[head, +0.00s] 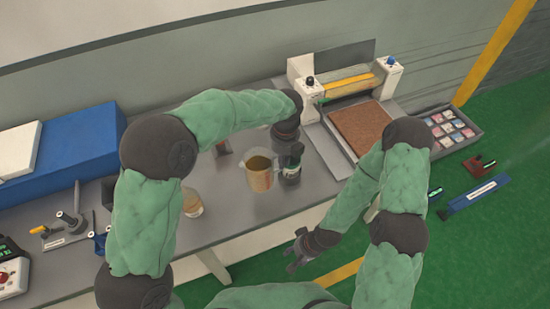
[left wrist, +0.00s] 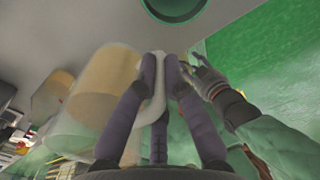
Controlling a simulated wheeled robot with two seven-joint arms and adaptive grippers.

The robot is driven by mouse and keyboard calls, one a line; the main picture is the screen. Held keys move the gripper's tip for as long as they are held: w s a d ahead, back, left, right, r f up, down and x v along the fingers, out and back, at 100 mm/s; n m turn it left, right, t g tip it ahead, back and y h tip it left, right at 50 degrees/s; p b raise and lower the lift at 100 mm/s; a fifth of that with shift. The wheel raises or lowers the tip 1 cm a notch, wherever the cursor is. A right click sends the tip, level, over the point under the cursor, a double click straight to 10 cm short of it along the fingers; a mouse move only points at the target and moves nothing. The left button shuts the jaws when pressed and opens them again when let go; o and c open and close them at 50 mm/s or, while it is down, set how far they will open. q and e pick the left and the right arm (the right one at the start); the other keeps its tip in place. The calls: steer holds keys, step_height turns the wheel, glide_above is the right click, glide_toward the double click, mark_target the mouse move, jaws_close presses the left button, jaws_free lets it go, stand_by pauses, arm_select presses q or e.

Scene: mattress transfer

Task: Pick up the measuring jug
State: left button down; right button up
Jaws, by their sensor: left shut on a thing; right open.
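The measuring jug (head: 259,177) is a clear, upright jug with amber-brown contents and red markings, at the middle of the grey bench in the head view. Its spout points left. My left gripper (head: 291,168) is at its right side and hides the handle there. In the left wrist view the jug (left wrist: 97,103) is a large translucent body on the left, and its pale handle (left wrist: 157,100) lies between the fingers of my left gripper (left wrist: 162,58), shut on it. I cannot tell if the jug's base touches the bench. My right gripper (head: 298,250) is open and empty, over the floor before the bench.
A small amber jar (head: 192,204) stands left of the jug. A roller machine (head: 345,85) with a brown mat (head: 362,130) is at the right, and a tray of small packs (head: 447,132) beyond it. A blue box (head: 75,150) fills the left back.

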arm_select(q)
steer(key=s+d+r, duration=0.2)
steer(key=d, duration=0.2)
steer(key=shift+s+d+r+p, duration=0.3)
steer(key=shift+s+d+p, duration=0.1)
